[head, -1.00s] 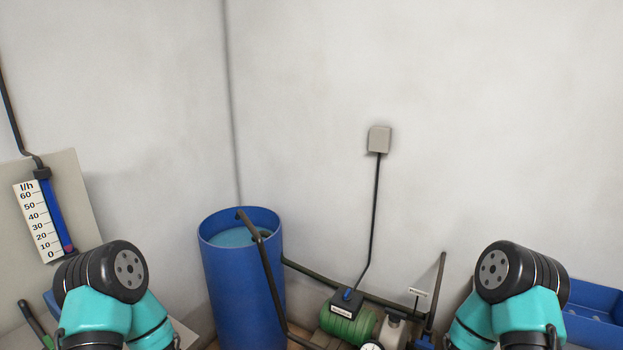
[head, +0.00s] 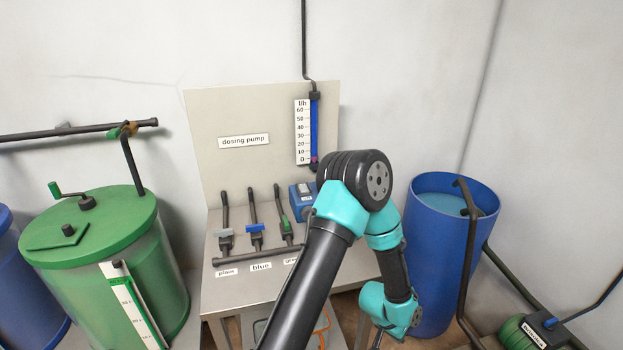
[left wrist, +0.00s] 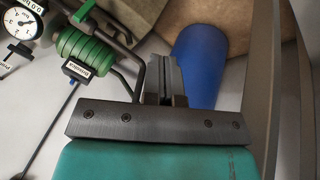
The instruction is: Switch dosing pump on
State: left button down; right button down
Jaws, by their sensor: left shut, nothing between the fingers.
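The dosing pump is a small blue box (head: 301,197) on the grey bench, partly hidden by my left arm; its switch is too small to read. A "dosing pump" sign (head: 244,141) is on the back panel. Beside it is an l/h scale (head: 302,131) with a blue tube (head: 314,128); a small reddish mark sits near 0. My left arm crosses in front of the bench, its wrist low and right of it. The left gripper (left wrist: 164,72) is shut and empty in the left wrist view, away from the pump. The right gripper is out of view.
Three valve levers labelled plain, blue and partly hidden green stand on a pipe (head: 258,255) left of the pump. A green tank (head: 110,250) is at left. A blue water barrel (head: 434,262) stands at right. A green motor (left wrist: 85,50) and pipes lie near the left gripper.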

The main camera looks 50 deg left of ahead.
pick_arm(q)
jog(key=w+a+r+t, duration=0.1)
jog(key=w+a+r, duration=0.2)
jog(key=w+r, duration=0.4)
jog(key=w+a+r+t, duration=0.1)
jog(key=w+a+r, duration=0.2)
jog(key=w+r, duration=0.45)
notch_tip(320, 180, up, 28)
jog(key=f+n+g+y, duration=0.1)
jog(key=n+g+y, duration=0.3)
jog(key=n+y, duration=0.55)
send_over(303, 186)
jog(key=s+d, duration=0.1)
jog(key=d, duration=0.1)
jog(key=n+h, duration=0.3)
jog(key=shift+s+r, duration=0.2)
jog(key=shift+r, duration=0.05)
jog(key=shift+f, duration=0.15)
jog(key=x, duration=0.9)
jog(key=d+x, duration=0.1)
jog(key=x, duration=0.3)
jog(key=shift+s+a+f, duration=0.15)
jog(key=shift+s+f, duration=0.05)
jog(key=shift+f, duration=0.25)
